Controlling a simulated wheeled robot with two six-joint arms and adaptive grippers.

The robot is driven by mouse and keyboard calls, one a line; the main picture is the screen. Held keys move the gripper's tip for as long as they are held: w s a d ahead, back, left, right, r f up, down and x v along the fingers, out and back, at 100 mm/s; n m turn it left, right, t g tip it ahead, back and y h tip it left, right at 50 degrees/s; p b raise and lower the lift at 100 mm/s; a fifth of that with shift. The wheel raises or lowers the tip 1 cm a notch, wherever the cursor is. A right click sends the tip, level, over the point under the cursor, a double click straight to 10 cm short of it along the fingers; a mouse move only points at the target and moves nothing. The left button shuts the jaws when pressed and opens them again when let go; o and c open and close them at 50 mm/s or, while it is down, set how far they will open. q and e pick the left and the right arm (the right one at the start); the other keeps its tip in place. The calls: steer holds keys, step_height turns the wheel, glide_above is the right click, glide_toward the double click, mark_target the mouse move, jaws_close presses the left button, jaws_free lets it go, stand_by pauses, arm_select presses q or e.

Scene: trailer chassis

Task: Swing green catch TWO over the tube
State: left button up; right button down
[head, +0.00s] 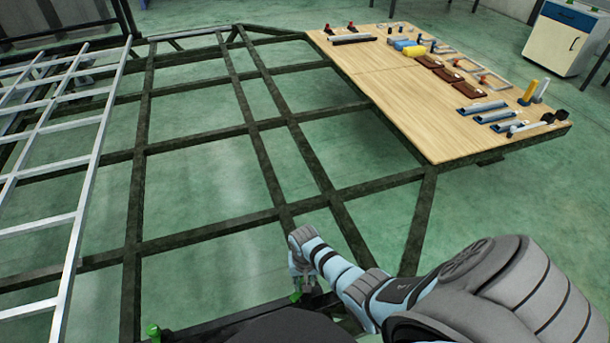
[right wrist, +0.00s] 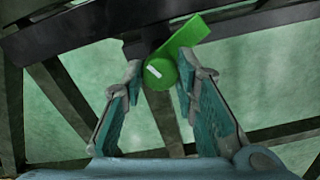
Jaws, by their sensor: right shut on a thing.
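In the right wrist view a bright green catch (right wrist: 187,48) has a round hub with a short white mark and an arm slanting up to the right. Its arm lies across a dark tube (right wrist: 75,36). My right gripper (right wrist: 160,82) has a fingertip on each side of the hub and is shut on it. In the head view my right gripper (head: 303,282) points down at the bottom centre, beside a small green part (head: 295,297). Another green catch (head: 152,332) stands at the bottom left. I cannot read which catch has which number. My left gripper is out of view.
The dark chassis frame (head: 205,238) has open gaps over a green floor. A silver ladder-like frame (head: 88,155) lies at left. A wooden board (head: 400,95) at upper right carries several tools and parts. A white cabinet (head: 562,38) stands behind it.

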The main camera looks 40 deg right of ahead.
steer(key=n+p, duration=0.1)
steer(key=n, duration=0.4)
steer(key=shift+n+p, duration=0.3)
steer(key=n, duration=0.3)
steer(key=shift+n+p, duration=0.4)
steer(key=shift+n, duration=1.3)
steer(key=c, duration=1.2)
jaws_free()
steer(key=shift+c, duration=0.2)
